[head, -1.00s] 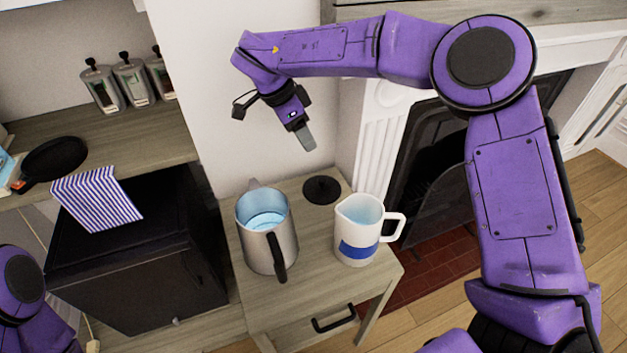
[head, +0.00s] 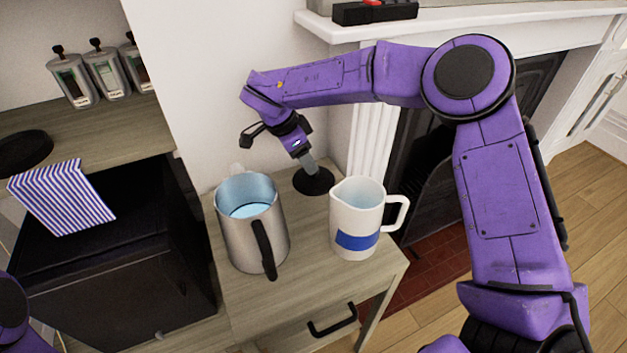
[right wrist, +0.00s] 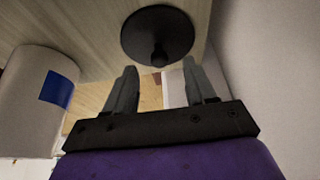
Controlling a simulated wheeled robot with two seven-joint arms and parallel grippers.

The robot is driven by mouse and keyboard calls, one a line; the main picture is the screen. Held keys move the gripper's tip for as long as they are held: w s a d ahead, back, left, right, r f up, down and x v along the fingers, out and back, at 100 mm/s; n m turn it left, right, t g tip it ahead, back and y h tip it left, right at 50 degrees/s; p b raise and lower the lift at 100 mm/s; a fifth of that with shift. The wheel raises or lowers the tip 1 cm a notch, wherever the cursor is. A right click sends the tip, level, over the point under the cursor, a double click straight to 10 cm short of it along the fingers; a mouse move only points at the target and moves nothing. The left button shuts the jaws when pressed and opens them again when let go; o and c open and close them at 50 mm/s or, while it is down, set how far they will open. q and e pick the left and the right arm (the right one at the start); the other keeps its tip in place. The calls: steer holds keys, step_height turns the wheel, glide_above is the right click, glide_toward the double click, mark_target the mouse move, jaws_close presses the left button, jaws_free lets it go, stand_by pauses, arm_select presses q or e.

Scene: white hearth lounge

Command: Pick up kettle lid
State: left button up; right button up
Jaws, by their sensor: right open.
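The kettle lid (head: 314,182) is a round black disc with a knob, lying on the small wooden table behind the white jug. It also shows in the right wrist view (right wrist: 158,35), knob towards me, just beyond the fingertips. My right gripper (head: 309,165) is above the lid in the head view and partly overlaps it. In the right wrist view its two fingers (right wrist: 160,76) are apart with nothing between them. The open steel kettle (head: 240,235) holds water and stands left of the lid. Only a purple piece of my left arm shows at the lower left; its gripper is out of view.
A white jug (head: 350,217) with a blue patch stands close in front of the lid; it also shows in the right wrist view (right wrist: 35,100). The wall is close behind the table. A fireplace (head: 430,160) is to the right.

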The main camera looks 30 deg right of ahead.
steer(key=x, duration=0.3)
steer(key=shift+d+f, duration=0.25)
steer(key=shift+d, duration=0.15)
steer(key=shift+s, duration=0.1)
jaws_close()
steer(key=shift+r, duration=0.1)
steer(key=shift+r, duration=0.55)
step_height(320, 180, up, 2)
steer(key=shift+r, duration=0.15)
steer(key=s+d, duration=1.2)
steer(key=s, duration=0.1)
steer(key=shift+s+p, duration=0.2)
steer(key=shift+p, duration=0.2)
